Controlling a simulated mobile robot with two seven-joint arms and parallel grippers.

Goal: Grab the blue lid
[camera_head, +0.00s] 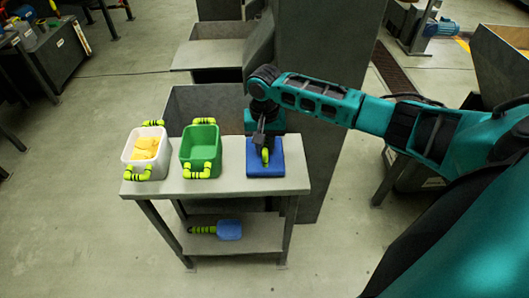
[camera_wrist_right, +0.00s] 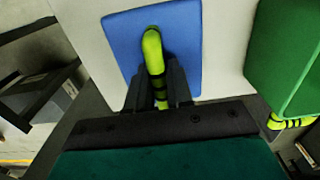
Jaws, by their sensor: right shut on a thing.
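The blue lid (camera_head: 280,157) lies flat on the right part of the table top in the head view. It has a yellow-green handle with dark bands in its middle. In the right wrist view the lid (camera_wrist_right: 185,45) fills the upper middle, with its handle (camera_wrist_right: 152,45) pointing down between the fingers. My right gripper (camera_head: 264,146) reaches down over the lid from the right. In the wrist view its dark fingers (camera_wrist_right: 157,88) are shut on the handle, one on each side, and partly hide it. My left gripper is not in view.
A green bin (camera_head: 187,160) stands left of the lid, and a white bin (camera_head: 130,157) with yellow contents (camera_head: 145,148) stands farther left. The grey table (camera_head: 225,186) has a lower shelf with a blue scoop-like tool (camera_head: 229,230). A tall grey machine (camera_head: 325,50) stands behind.

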